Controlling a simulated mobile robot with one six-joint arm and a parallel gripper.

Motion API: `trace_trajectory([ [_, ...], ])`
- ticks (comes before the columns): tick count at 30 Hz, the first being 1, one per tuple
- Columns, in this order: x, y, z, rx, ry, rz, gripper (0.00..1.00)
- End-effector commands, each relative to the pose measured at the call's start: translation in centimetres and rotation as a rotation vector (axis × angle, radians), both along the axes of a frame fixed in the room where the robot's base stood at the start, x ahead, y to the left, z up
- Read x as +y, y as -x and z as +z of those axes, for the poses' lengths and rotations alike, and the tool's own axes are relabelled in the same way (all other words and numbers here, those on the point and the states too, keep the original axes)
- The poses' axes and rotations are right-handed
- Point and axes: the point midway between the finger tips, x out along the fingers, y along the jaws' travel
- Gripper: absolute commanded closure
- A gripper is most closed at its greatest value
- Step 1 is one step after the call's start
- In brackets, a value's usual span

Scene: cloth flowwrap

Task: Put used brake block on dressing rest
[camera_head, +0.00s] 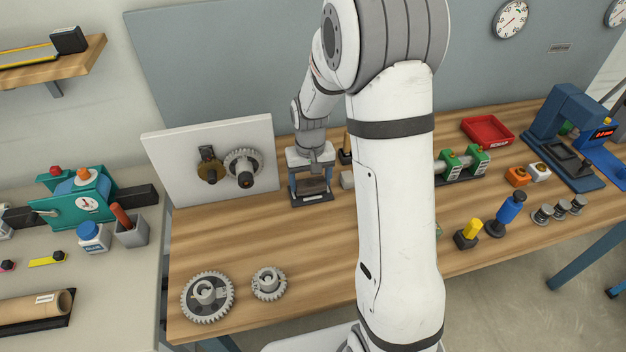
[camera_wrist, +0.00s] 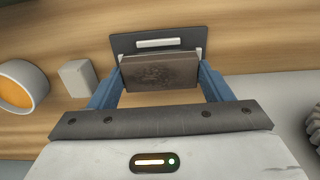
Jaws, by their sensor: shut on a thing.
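The used brake block (camera_wrist: 160,74) is a brown, dark-stained slab between my gripper's blue fingers in the wrist view. It also shows, small, in the head view (camera_head: 312,187). My gripper (camera_head: 311,182) is shut on it and points down at the back of the bench. What looks like the dressing rest is a dark plate with a pale strip (camera_wrist: 124,44), just past the block in the wrist view. In the head view its dark base (camera_head: 298,202) is under the block. I cannot tell whether the block touches it.
A small grey block (camera_head: 347,180) stands close on the right. A white board with mounted gears (camera_head: 165,160) stands on the left. Loose gears (camera_head: 207,297) lie at the bench's front left. My arm hides the middle; a red tray (camera_head: 487,131) is at the back right.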

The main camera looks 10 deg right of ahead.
Motion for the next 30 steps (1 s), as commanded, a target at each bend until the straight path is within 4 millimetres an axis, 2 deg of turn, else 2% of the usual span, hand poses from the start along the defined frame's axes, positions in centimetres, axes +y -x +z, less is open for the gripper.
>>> trace_trajectory([
  [2,0.04,0.03,-0.72,0.000,0.000,0.001,0.57],
  [12,0.12,-0.01,-1.19,-0.001,0.000,0.003,0.57],
  [13,0.13,0.01,-1.12,-0.001,0.000,0.003,0.26],
  [21,0.15,0.01,-1.04,-0.001,0.000,0.004,0.06],
  [30,0.18,0.00,-0.49,-0.001,0.000,0.004,0.06],
])
